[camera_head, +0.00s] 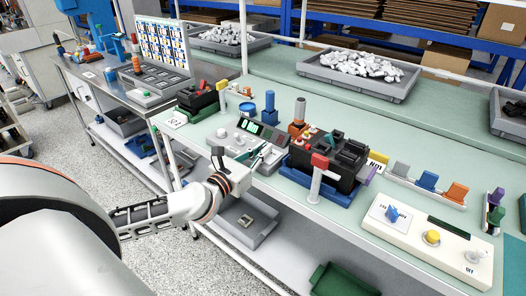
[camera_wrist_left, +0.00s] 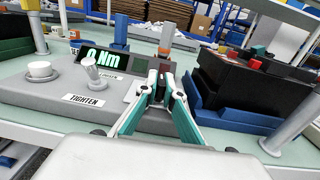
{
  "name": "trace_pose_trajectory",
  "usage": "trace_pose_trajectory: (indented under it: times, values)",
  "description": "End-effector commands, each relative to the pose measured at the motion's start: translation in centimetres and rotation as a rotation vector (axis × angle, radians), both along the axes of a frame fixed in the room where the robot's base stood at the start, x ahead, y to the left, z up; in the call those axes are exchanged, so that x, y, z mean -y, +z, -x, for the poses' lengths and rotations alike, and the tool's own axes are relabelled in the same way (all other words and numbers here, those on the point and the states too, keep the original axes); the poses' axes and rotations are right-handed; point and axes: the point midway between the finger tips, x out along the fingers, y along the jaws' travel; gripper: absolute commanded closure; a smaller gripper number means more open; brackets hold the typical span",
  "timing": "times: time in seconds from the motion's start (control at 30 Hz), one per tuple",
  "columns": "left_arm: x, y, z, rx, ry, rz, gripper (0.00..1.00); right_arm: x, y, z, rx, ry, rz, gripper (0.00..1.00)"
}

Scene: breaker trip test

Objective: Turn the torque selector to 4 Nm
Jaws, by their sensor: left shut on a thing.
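The grey torque unit (camera_head: 226,140) stands at the near edge of the bench, with a lit display (camera_head: 249,127) on its top. In the left wrist view the display (camera_wrist_left: 105,57) appears to read 6 Nm, its digit partly covered by a lever knob (camera_wrist_left: 92,73) above a TIGHTEN label (camera_wrist_left: 86,99). A white round cup-like knob (camera_wrist_left: 41,70) sits at the unit's left. My left gripper (camera_wrist_left: 160,76) is at the unit's right side, its fingers closed around the torque selector, which the fingers mostly hide. In the head view this gripper (camera_head: 258,153) reaches over the unit's near right.
A blue tray (camera_head: 288,172) with a black breaker (camera_head: 330,150) stands close to the right of my left gripper. A red-topped post (camera_head: 316,185) stands in front. A cream test panel (camera_head: 410,238) is at the near right. Bins of white parts (camera_head: 362,75) stand behind.

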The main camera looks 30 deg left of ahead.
Motion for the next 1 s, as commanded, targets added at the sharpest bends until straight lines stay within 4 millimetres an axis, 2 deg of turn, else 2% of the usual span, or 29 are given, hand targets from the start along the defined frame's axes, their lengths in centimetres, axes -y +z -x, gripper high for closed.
trace_pose_trajectory:
  times: [0.57, 0.6, 0.67, 1.0]
  values:
    - [0.07, -0.14, 0.04, -0.002, -0.04, 0.0, 1.0, 0.06, 0.39, -0.54, 0.014, -0.001, 0.001, 0.6]
    - [0.07, -0.15, 0.04, -0.002, -0.04, 0.0, 0.87, 0.06, 0.33, -0.51, 0.013, -0.001, 0.001, 0.6]
    - [0.06, -0.13, 0.04, -0.002, -0.039, 0.0, 0.75, 0.07, 0.24, -0.46, 0.011, 0.0, 0.001, 0.6]
    - [0.01, -0.05, 0.06, 0.0, -0.038, 0.0, 0.75, 0.06, 0.05, -0.28, 0.008, 0.004, 0.003, 0.6]
